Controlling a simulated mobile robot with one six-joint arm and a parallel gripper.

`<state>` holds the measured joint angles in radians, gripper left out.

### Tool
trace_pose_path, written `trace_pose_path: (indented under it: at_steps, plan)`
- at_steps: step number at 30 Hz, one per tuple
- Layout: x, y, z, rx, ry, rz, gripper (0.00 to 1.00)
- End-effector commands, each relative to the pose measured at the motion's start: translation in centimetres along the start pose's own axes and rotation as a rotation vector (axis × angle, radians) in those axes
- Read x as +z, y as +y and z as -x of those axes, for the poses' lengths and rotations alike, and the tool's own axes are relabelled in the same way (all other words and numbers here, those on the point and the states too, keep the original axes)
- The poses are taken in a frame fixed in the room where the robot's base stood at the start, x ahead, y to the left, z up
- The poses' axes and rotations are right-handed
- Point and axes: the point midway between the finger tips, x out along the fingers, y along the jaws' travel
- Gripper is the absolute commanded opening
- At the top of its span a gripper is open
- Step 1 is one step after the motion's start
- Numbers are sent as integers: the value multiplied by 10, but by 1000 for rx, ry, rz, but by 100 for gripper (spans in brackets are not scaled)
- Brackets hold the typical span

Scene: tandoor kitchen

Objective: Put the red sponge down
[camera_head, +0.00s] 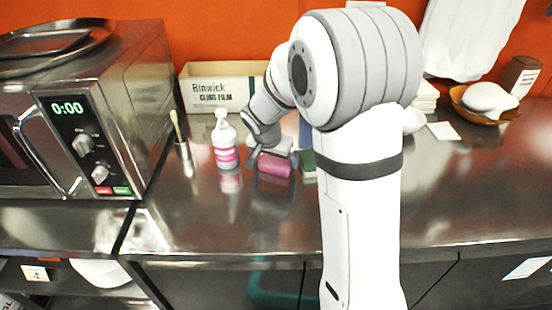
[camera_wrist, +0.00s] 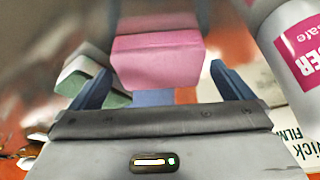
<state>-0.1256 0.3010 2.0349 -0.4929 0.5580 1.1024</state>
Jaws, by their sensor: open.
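The red sponge, a pinkish-red block (camera_head: 275,165), rests on the steel counter in the head view. In the wrist view the sponge (camera_wrist: 157,62) sits between and just beyond the tips of my two blue fingers. My gripper (camera_wrist: 160,75) is open, with a visible gap between each finger and the sponge. In the head view my gripper (camera_head: 272,147) is just behind and above the sponge, partly hidden by my arm.
A cling film box (camera_head: 222,88) stands behind, a brush in a steel pot (camera_head: 183,155) further left. The counter front is clear.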

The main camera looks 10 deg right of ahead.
Motion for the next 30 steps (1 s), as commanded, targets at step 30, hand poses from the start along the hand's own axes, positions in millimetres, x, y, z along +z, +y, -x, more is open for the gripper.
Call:
trace_pose_path:
  at_steps: [30]
  plan:
    - [74, 95, 152, -58, -103, 273, 100]
